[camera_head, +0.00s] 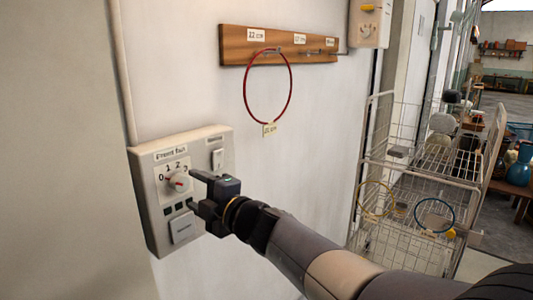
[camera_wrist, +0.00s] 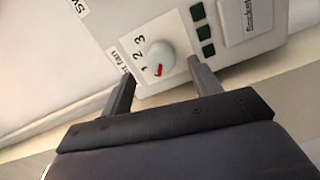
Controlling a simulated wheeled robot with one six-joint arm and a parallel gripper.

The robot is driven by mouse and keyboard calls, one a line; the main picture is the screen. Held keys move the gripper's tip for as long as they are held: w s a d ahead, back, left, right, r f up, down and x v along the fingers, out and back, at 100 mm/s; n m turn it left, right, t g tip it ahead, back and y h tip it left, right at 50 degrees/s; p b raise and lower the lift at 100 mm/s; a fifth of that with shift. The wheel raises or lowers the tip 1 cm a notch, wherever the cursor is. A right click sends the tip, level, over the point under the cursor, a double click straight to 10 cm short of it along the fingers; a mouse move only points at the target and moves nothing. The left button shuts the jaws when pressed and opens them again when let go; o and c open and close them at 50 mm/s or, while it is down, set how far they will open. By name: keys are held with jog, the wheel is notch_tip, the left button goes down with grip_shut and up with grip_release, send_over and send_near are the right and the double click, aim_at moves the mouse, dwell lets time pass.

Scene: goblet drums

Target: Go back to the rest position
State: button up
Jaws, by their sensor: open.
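My gripper (camera_head: 194,188) is open in front of the control panel (camera_head: 152,215) on the wall. The panel's white round knob (camera_head: 179,182) has a red mark and is ringed by the numbers 0 to 3. In the wrist view the knob (camera_wrist: 159,55) shows beyond and between my two fingertips (camera_wrist: 160,74). Nothing is held. The fingers look apart from the knob, but the exact gap is hard to tell. My arm reaches in from the lower right in the head view.
A wooden rack (camera_head: 280,46) above holds a hanging red ring (camera_head: 246,98). A wire cart (camera_head: 395,245) with a yellow ring and a blue ring (camera_head: 452,222) stands right. A white box (camera_head: 369,25) is at top. Plain wall lies between panel and cart.

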aim_at(183, 184)
jog(key=v, duration=0.6)
jog(key=x, duration=1)
jog(key=shift+a, duration=0.1)
jog(key=shift+w+a+r+m+p, duration=0.2)
jog(key=shift+w+m+p, duration=0.1)
jog(key=shift+p, duration=0.2)
jog(key=shift+s+m+p, duration=0.1)
jog(key=shift+m+p, duration=0.75)
jog(key=shift+m, duration=0.35)
jog(key=m+p, duration=0.4)
jog(key=m, duration=0.1)
jog(key=m+p, duration=0.5)
jog(key=shift+f, duration=0.1)
jog(key=m+p, duration=0.3)
jog(key=shift+p, duration=0.4)
jog(key=shift+s+d+f, duration=0.15)
jog(key=shift+f, duration=0.1)
jog(key=shift+s+d+b, duration=0.3)
jog(key=shift+s+d, duration=0.1)
